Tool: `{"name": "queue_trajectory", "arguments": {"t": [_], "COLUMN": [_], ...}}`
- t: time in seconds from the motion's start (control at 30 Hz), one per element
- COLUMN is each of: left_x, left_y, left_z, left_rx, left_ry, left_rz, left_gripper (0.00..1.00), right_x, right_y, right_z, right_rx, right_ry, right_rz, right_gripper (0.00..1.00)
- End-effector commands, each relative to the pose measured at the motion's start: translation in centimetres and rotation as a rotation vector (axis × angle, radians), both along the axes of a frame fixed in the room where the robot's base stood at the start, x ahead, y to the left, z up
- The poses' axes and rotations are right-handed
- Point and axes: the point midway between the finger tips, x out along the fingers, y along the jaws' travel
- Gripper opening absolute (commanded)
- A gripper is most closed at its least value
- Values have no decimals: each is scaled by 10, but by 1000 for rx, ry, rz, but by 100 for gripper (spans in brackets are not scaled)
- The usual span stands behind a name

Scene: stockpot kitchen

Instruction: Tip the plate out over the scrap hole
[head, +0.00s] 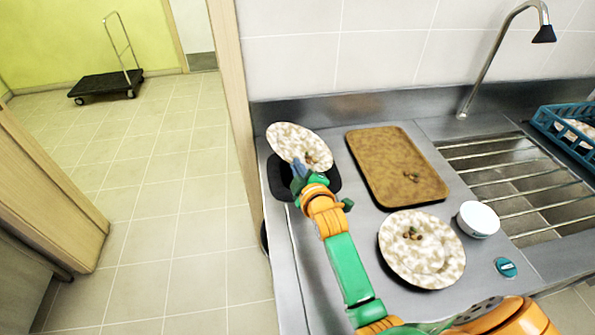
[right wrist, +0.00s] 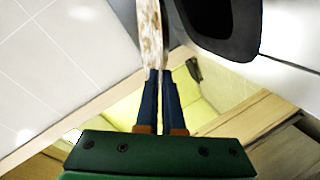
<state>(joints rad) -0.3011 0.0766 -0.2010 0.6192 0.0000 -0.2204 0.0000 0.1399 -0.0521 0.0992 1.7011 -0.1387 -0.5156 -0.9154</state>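My right gripper (head: 299,172) is shut on the rim of a speckled cream plate (head: 292,140). The plate is held tilted over the scrap hole with its black rim (head: 331,187); a few brownish scraps (head: 310,158) still show on its lower right part. In the right wrist view the plate (right wrist: 151,35) is seen nearly edge-on between the blue fingers (right wrist: 159,75), and the black rim (right wrist: 215,25) is beside it. My gripper and the plate hide much of the hole. My left gripper is not in view.
A brown tray (head: 385,150) with a few scraps lies right of the hole. A second speckled plate (head: 425,265) with scraps and a white bowl (head: 478,219) stand nearer. A sink with bars (head: 500,160), a tap (head: 490,65) and a blue rack (head: 545,122) are at the right.

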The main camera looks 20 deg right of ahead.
Motion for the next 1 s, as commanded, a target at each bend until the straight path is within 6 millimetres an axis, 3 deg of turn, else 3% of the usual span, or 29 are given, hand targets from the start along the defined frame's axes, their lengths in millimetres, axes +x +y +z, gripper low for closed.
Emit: {"name": "queue_trajectory", "arguments": {"t": [0.13,0.2,0.5,1.0], "left_x": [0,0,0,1], "left_y": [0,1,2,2], "left_z": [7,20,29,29], "left_rx": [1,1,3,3], "left_ry": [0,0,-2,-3], "left_rz": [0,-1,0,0], "left_gripper": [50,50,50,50], "right_x": [0,-1,-2,-3], "right_y": [0,-3,-11,-12], "right_z": [24,37,63,68], "right_rx": [151,266,697,783], "right_ry": [-45,-73,-185,-206], "right_rz": [-1,0,0,1], "right_gripper": [0,0,0,0]}}
